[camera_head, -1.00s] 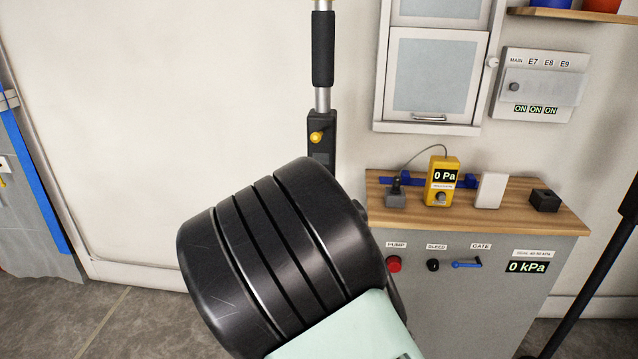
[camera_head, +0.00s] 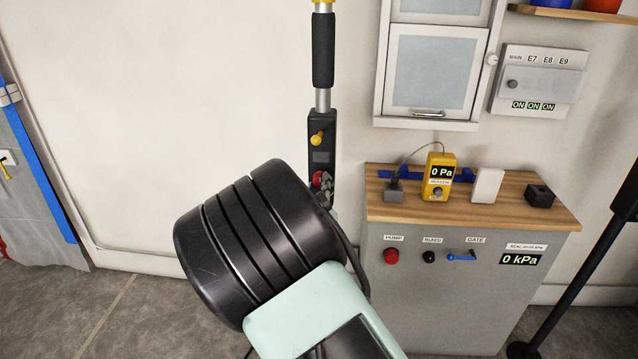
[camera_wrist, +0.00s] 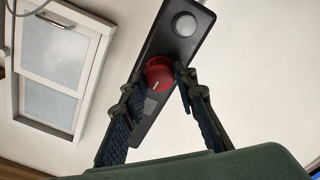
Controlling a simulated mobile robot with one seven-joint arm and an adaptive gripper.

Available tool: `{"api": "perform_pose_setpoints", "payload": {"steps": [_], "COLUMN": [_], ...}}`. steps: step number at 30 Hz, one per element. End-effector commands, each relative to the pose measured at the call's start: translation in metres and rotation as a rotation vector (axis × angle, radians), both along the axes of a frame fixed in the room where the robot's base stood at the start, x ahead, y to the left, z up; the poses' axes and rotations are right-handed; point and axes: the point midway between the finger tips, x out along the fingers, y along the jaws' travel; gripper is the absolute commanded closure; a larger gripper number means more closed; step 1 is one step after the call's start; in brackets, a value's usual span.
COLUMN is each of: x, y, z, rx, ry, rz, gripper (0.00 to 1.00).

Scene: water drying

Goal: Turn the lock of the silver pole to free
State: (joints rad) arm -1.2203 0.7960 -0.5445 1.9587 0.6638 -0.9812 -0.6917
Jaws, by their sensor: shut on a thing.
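The silver pole (camera_head: 323,98) stands upright against the pale wall, with a black foam grip (camera_head: 323,50) on it. A black housing (camera_head: 321,130) below carries a yellow knob (camera_head: 316,140) and, lower down, a red knob (camera_head: 319,179). In the wrist view the red knob (camera_wrist: 159,74) has a short pale mark and sits on the dark housing (camera_wrist: 184,45) below a round grey part (camera_wrist: 184,24). My gripper (camera_wrist: 158,80) is shut on the red knob, one finger on each side. In the head view my arm hides the lower housing and most of the gripper.
A wall cabinet (camera_head: 430,75) and a switch panel (camera_head: 540,82) hang above. The wall left of the pole is clear.

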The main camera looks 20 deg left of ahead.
Motion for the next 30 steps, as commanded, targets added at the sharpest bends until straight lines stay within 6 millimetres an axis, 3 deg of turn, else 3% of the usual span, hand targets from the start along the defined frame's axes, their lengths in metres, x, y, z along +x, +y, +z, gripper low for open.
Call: {"api": "perform_pose_setpoints", "payload": {"steps": [21,22,26,30], "x": [-0.0003,-0.0003,-0.0003,-0.0002], "y": [-0.0002,-0.0002,-0.0001,-0.0001], "z": [-0.0011,-0.0011,-0.0009,-0.0006], "rx": [-0.073,-0.073,-0.073,-0.072], "ry": [-0.016,-0.016,-0.016,-0.016], "rz": [0.000,0.000,0.000,0.000], "gripper": [0.98,0.72,0.57,0.56]}}
